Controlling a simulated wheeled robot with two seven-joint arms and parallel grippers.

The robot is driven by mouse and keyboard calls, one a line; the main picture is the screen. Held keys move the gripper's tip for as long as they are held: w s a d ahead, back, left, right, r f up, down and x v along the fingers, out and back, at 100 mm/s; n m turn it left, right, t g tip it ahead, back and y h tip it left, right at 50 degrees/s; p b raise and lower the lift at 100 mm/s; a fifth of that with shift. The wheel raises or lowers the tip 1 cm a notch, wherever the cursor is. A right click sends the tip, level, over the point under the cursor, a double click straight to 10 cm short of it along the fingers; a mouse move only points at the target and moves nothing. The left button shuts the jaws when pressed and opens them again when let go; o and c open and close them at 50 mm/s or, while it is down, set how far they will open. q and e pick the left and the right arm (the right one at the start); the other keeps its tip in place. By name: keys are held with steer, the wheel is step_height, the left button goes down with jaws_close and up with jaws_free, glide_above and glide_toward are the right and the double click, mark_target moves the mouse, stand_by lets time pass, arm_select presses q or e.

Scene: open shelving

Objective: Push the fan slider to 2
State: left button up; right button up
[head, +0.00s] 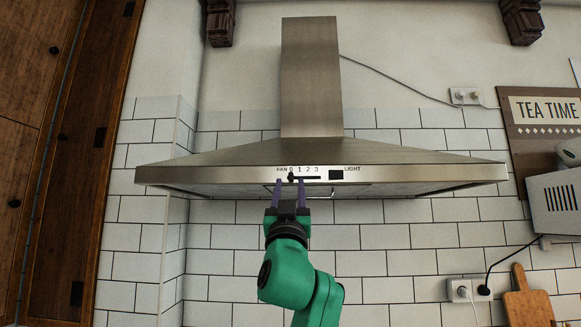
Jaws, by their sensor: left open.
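The steel range hood (240,160) hangs on the wall, with a white control strip on its front edge. The strip reads FAN, 0, 1, 2, 3 and LIGHT. The small dark fan slider (291,176) stands under the 0, at the left end of a dark slot that runs right below the numbers. My left gripper (289,182) comes up from below with two purple fingers, open, one on each side of the slider. I cannot tell whether a finger touches it. My right gripper is not in view.
A dark light switch (336,175) sits right of the slot. A white appliance (555,202) and a TEA TIME sign (545,110) are at the right. A wooden cutting board (528,303) leans at the lower right. A wooden cabinet (65,150) fills the left side.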

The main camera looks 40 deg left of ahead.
mark_target(291, 177)
arm_select(q)
steer(key=x, duration=0.2)
steer(key=shift+w+a+r+p, duration=0.15)
steer(key=shift+w+r+p, duration=0.1)
steer(key=shift+p, duration=0.1)
steer(key=shift+f, duration=0.1)
jaws_close()
stand_by(1.0)
